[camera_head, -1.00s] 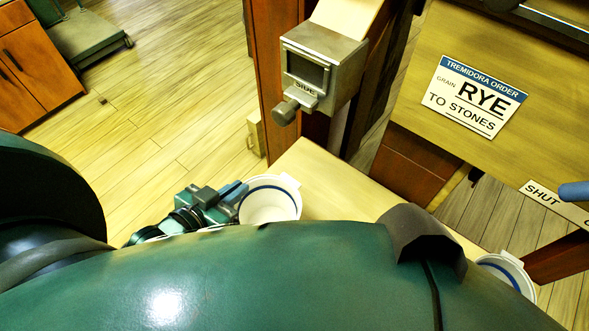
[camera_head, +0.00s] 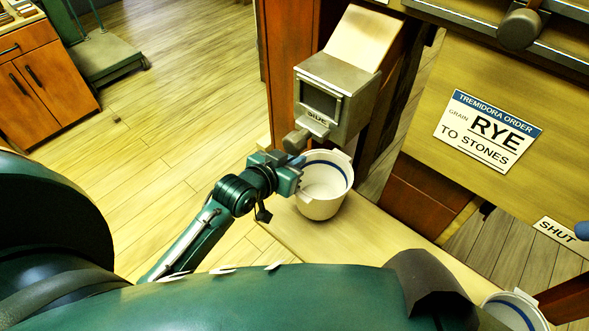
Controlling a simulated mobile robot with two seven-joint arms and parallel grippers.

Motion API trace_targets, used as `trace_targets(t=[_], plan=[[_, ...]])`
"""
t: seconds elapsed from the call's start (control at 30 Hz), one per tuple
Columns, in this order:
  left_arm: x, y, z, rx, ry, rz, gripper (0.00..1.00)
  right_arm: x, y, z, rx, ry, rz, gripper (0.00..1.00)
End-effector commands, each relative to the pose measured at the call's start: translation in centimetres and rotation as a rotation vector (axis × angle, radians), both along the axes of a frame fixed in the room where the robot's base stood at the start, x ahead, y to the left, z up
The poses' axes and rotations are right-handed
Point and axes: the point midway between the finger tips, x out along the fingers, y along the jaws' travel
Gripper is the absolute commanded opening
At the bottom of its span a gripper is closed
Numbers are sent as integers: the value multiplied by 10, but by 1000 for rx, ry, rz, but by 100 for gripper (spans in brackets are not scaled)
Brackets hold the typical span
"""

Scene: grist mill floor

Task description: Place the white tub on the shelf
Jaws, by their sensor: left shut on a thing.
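The white tub (camera_head: 322,200) has a blue band inside its rim and a small tab on the rim. It is upright, and its inside looks empty apart from a pale, shaded bottom. My left gripper (camera_head: 296,172) is shut on the tub's left rim. The tub is over or on the pale wooden shelf (camera_head: 372,229), just below the metal spout box (camera_head: 336,98) marked SIDE; I cannot tell if its base touches the wood. My right gripper is not in view.
A second white tub with a blue band (camera_head: 513,312) is at the lower right, partly cut off. A sign (camera_head: 487,131) reading RYE TO STONES is on the wooden panel. An orange cabinet (camera_head: 45,85) stands far left. Open floor lies left of the shelf.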

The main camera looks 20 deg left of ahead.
Motion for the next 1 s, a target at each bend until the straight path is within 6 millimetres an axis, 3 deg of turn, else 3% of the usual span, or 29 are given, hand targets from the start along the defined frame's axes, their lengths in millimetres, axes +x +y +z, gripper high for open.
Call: trace_targets(t=[0.3, 0.5, 0.53, 0.8, 1.0], plan=[[1, 0, -34, 1, 1, 1, 0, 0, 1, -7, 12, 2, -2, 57], [1, 0, -35, 1, -1, 1, 0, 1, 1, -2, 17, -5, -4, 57], [1, 0, -36, 2, 1, 0, 7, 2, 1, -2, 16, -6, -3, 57], [1, 0, -35, 1, 0, 1, 28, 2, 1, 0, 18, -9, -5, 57], [0, 0, -35, 0, 0, 1, 28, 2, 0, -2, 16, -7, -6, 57]])
